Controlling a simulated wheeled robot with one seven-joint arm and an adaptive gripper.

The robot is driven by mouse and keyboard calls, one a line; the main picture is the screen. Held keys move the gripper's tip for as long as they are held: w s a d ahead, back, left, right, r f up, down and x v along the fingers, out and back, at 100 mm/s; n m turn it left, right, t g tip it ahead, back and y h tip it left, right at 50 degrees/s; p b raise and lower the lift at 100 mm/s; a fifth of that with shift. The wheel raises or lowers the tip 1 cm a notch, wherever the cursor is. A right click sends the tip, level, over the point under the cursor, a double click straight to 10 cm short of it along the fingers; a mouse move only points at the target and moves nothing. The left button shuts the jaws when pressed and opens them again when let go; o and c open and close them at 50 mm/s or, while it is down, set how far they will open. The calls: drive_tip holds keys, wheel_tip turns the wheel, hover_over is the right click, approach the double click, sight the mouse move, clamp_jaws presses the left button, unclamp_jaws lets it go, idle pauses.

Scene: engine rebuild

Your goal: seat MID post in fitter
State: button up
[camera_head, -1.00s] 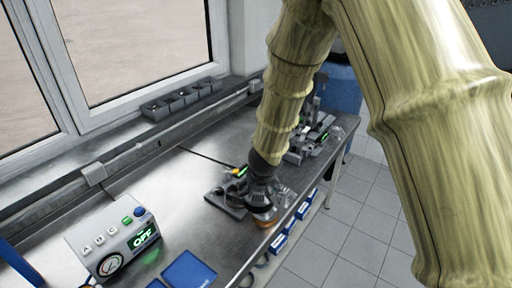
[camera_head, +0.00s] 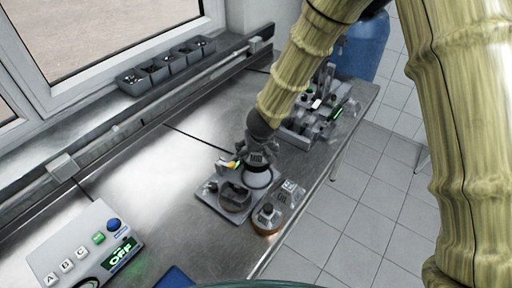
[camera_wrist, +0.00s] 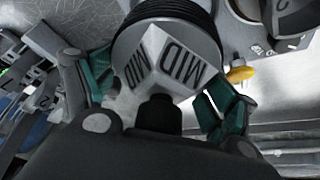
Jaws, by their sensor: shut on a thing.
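The MID post (camera_wrist: 168,58) shows in the wrist view as a grey block lettered MID on a wide round body with dark ribs. My gripper (camera_wrist: 160,92) is shut on it, with teal pads on either side of the block. In the head view my gripper (camera_head: 257,150) points down over the fitter (camera_head: 208,193), a grey plate with a round cup (camera_head: 234,196) and a yellow lever (camera_head: 233,164). The pale round body of the post (camera_head: 258,176) is below my gripper, at the plate's right part. I cannot tell whether it touches the fitter.
A separate post with an amber base (camera_head: 267,218) stands just in front of the fitter. A grey fixture (camera_head: 305,122) stands behind, to the right. The control box (camera_head: 85,250) reads OFF. Small bins (camera_head: 165,68) line the sill. The bench's left middle is clear.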

drive_tip(key=shift+s+b, duration=0.35)
drive_tip(key=shift+s, duration=0.3)
drive_tip(key=b+x, duration=0.2)
drive_tip(key=x, duration=0.1)
drive_tip(key=shift+w+d+f, duration=0.15)
drive_tip(key=shift+w+f, duration=0.1)
drive_tip(key=shift+s+f+b, duration=0.4)
drive_tip(key=shift+s+b, duration=0.1)
drive_tip(key=shift+b, duration=0.6)
drive_tip(key=shift+w+f+b, duration=0.3)
drive_tip(key=shift+f+b, duration=0.05)
drive_tip(key=shift+f, duration=0.1)
drive_tip(key=shift+s+r, duration=0.15)
drive_tip(key=shift+r, duration=0.05)
drive_tip(key=shift+f, duration=0.1)
drive_tip(key=shift+s, duration=0.15)
drive_tip(key=shift+f+p, duration=0.25)
drive_tip(key=shift+p, duration=0.2)
